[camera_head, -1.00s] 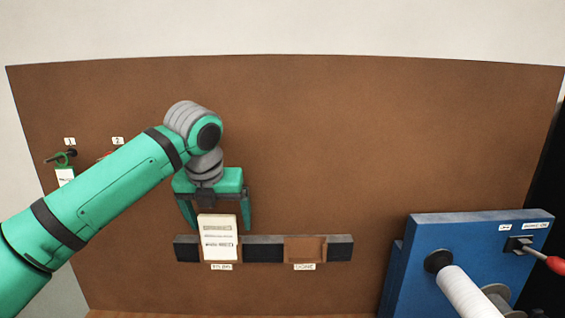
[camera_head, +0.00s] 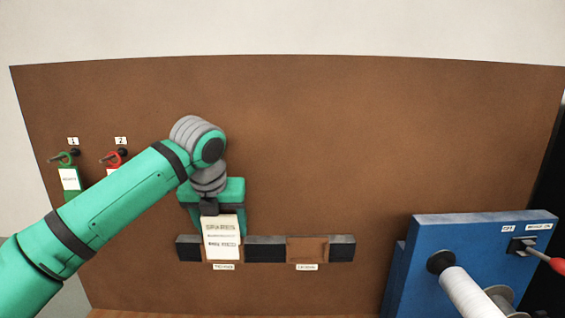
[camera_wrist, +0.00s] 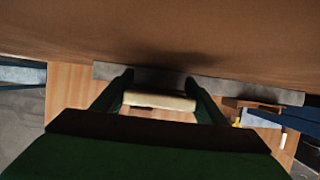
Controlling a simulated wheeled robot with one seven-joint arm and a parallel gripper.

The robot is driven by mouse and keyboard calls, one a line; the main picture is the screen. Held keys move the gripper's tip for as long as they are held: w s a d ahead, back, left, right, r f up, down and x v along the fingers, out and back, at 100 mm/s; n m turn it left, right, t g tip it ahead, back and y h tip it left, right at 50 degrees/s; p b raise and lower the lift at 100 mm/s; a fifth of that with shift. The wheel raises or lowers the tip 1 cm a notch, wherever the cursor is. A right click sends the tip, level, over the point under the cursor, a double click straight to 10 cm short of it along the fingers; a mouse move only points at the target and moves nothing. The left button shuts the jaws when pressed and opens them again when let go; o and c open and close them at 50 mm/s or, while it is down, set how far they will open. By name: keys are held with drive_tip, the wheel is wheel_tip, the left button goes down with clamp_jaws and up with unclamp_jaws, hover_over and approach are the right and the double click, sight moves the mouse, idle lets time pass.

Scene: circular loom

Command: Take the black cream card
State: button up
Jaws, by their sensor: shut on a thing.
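A cream card (camera_head: 222,238) with dark printed lines stands upright in the left pocket of the dark rack on the brown board. My gripper (camera_head: 222,216) is lowered over the card from above. In the wrist view my gripper (camera_wrist: 165,88) has its two fingers at either end of the card's pale top edge (camera_wrist: 159,101), shut on it. The card's lower part is still within the pocket. The print is too small to read, and no black marking can be made out on the card.
The rack's right pocket (camera_head: 307,249) is empty. A green tag (camera_head: 70,180) and a red ring (camera_head: 114,159) hang on pegs at the left. A blue machine (camera_head: 470,245) with a white spool (camera_head: 470,297) and red-handled lever (camera_head: 556,264) stands right. The upper board is clear.

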drive_tip(key=shift+a+r, duration=0.1)
drive_tip(key=shift+d+r, duration=0.2)
drive_tip(key=shift+r, duration=0.05)
drive_tip(key=shift+s+a+r, duration=0.1)
drive_tip(key=shift+a+r, duration=0.2)
drive_tip(key=shift+r, duration=0.05)
wheel_tip(320, 180, up, 6)
drive_tip(key=shift+d+r, duration=0.15)
idle(0.4)
